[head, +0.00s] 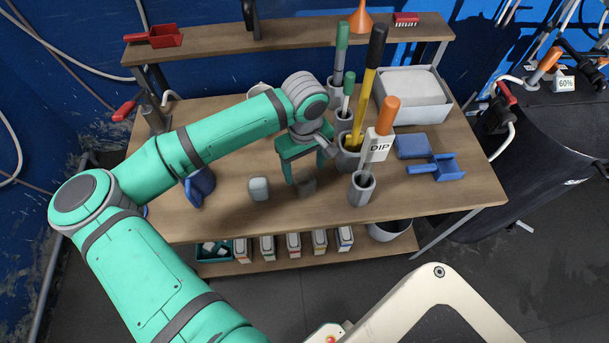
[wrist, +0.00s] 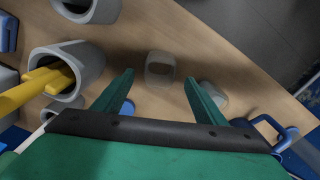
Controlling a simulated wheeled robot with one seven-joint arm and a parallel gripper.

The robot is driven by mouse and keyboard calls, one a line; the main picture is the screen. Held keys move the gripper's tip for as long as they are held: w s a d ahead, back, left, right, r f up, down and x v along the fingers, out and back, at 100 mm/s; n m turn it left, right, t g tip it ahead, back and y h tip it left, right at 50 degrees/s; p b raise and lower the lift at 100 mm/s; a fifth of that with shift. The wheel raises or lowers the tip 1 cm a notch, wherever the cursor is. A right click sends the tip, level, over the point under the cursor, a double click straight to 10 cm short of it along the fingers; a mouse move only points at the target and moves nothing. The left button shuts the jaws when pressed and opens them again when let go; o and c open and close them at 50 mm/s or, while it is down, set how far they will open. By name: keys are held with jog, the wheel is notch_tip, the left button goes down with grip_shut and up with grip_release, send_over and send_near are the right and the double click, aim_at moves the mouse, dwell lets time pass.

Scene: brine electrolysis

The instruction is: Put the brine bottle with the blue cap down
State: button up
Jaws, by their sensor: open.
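My gripper (head: 304,174) is open, its two green fingers pointing down over the middle of the wooden table (head: 228,221). In the wrist view its fingers (wrist: 160,77) stand wide apart with nothing gripped between them. A small round blue patch (wrist: 128,108) shows beside the left finger, partly hidden by it. It may be the blue cap of the brine bottle, but I cannot tell. No bottle body is clear in either view. A small grey vessel (wrist: 159,68) stands just past the fingertips; it looks dark in the head view (head: 306,186).
A pale block-like container (head: 259,189) and a blue jug (head: 200,187) stand left of my gripper. The front left tabletop is clear.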

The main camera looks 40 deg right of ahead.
notch_tip(320, 180, up, 6)
jog(key=shift+f, duration=0.1)
dwell(0.6)
